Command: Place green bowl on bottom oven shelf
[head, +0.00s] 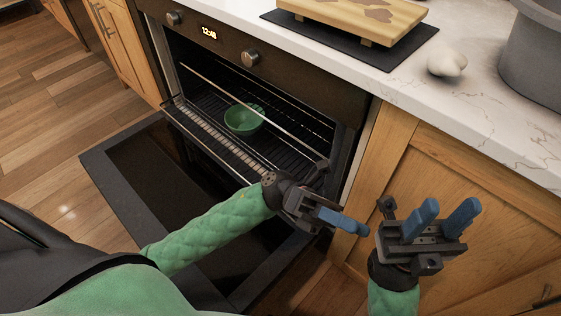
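The green bowl (243,119) sits upright inside the open oven, on a dark wire shelf (204,130). A thin metal bar crosses in front of and above the bowl. I cannot tell for sure which shelf level this is. My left gripper (345,221) is outside the oven, to the right of and nearer than the bowl, apart from it. Its blue fingers point right and overlap, so its opening is unclear. My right gripper (443,211) is in front of the wooden cabinet, with its two blue fingers apart and nothing between them.
The oven door (112,176) is folded down in front of the oven. A marble counter (440,105) above carries a wooden board (355,14) on a dark mat, a small white object (446,63) and a grey pot (535,55). Open wooden floor lies to the left.

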